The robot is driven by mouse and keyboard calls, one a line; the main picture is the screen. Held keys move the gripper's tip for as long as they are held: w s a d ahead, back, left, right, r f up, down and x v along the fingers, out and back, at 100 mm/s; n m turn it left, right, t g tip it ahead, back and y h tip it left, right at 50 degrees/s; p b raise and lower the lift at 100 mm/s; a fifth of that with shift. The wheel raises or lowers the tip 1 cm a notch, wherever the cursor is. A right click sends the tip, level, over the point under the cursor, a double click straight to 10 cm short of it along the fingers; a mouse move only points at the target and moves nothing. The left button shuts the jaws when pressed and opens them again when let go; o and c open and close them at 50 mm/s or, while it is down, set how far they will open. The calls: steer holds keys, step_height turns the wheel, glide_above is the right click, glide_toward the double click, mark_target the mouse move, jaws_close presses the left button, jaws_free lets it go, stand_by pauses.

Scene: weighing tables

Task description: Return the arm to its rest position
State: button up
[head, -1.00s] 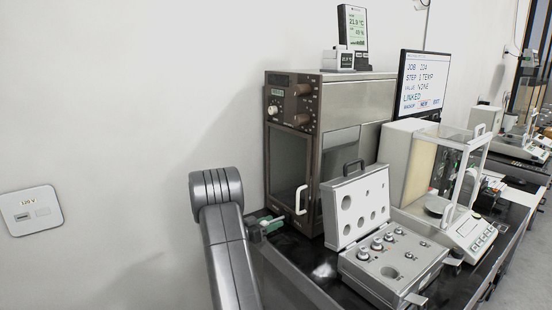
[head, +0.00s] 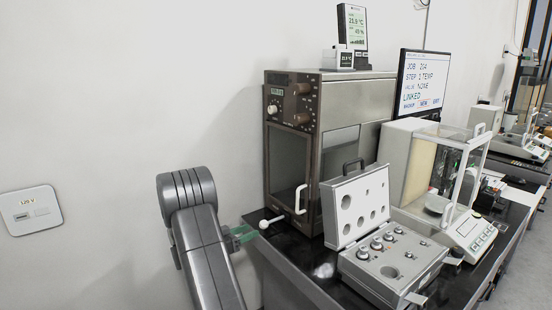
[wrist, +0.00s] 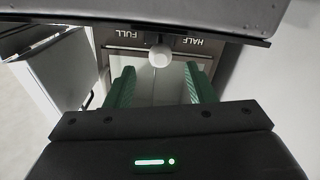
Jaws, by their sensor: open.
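My arm (head: 200,235) rises at the lower middle of the head view, with its elbow against the white wall. My gripper (head: 240,236) shows partly behind it as green fingers, at the left end of the black table; the rest is hidden by the arm. In the wrist view, my gripper (wrist: 161,90) has its two green fingers wide apart with nothing held between them. A white round knob (wrist: 160,56) appears beyond the fingertips, by a panel marked FULL and HALF (wrist: 155,38). The knob also shows in the head view (head: 264,224), to the right of the fingers and apart from them.
A brown oven-like cabinet (head: 287,165) stands on the black table (head: 290,262). In front is an open case of weights (head: 385,268), with a glass-sided balance (head: 470,228) to its right. A monitor (head: 422,85) stands behind. The wall is bare left of my arm, except a socket plate (head: 30,210).

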mark_target(272, 221)
steer(key=x, duration=1)
steer(key=shift+w+d, duration=0.1)
steer(key=shift+d, duration=0.1)
steer(key=shift+f+n+t+y, duration=0.15)
steer(key=shift+n+t+y, duration=0.15)
steer(key=shift+t, duration=0.1)
steer(key=shift+s+n+t+y+b, duration=0.3)
steer(key=shift+n+b, duration=0.1)
steer(key=shift+r, duration=0.25)
